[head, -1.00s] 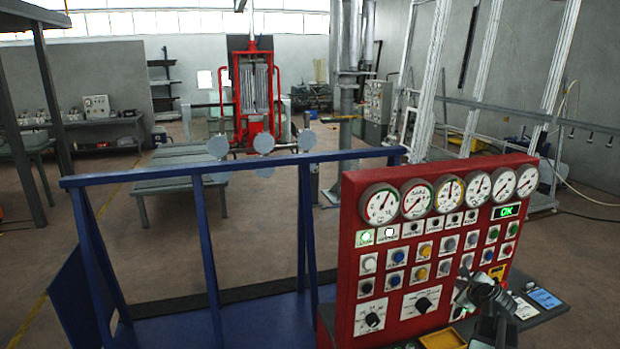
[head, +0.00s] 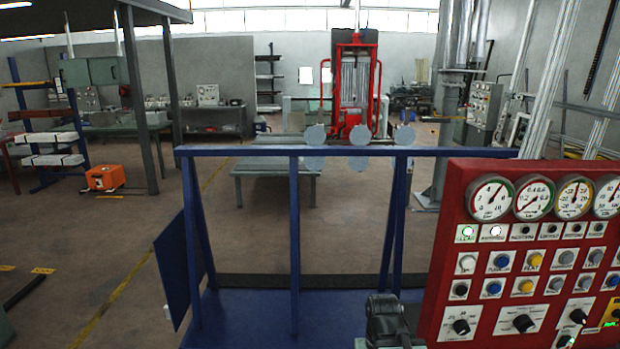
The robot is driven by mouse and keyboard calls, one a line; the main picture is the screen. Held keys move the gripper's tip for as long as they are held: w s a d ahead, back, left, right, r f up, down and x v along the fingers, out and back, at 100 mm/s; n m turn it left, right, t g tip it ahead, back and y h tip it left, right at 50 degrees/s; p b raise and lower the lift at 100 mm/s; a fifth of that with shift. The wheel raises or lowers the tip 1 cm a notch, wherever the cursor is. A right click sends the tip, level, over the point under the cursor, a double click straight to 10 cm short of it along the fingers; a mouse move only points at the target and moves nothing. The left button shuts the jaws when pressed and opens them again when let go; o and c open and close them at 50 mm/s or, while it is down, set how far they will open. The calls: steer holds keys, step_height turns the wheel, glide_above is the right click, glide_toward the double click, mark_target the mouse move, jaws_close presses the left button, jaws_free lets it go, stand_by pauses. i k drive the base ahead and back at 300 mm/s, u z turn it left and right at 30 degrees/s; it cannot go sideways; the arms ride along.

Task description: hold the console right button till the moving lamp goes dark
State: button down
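The red console (head: 452,215) stands at the right, its right part cut off by the picture edge. Below its gauges runs a row of lamps. The leftmost lamp (head: 466,233) glows green and the second lamp (head: 494,231) glows white; the other visible ones look dark. Lamp and button labels are too small to read surely, so I cannot tell which button is the right one. Grey, blue and yellow buttons (head: 534,260) sit in rows below. My gripper (head: 384,308) is at the bottom, left of the console, apart from the buttons; its fingers cannot be made out.
A blue frame (head: 294,222) stands ahead, with a red machine (head: 354,90) behind it and round grey discs (head: 358,137) above its rail. Black knobs (head: 523,323) line the console's bottom. Open floor (head: 90,240) lies at the left, with an orange box (head: 104,177).

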mark_target(586, 282)
steer(key=z, duration=1.25)
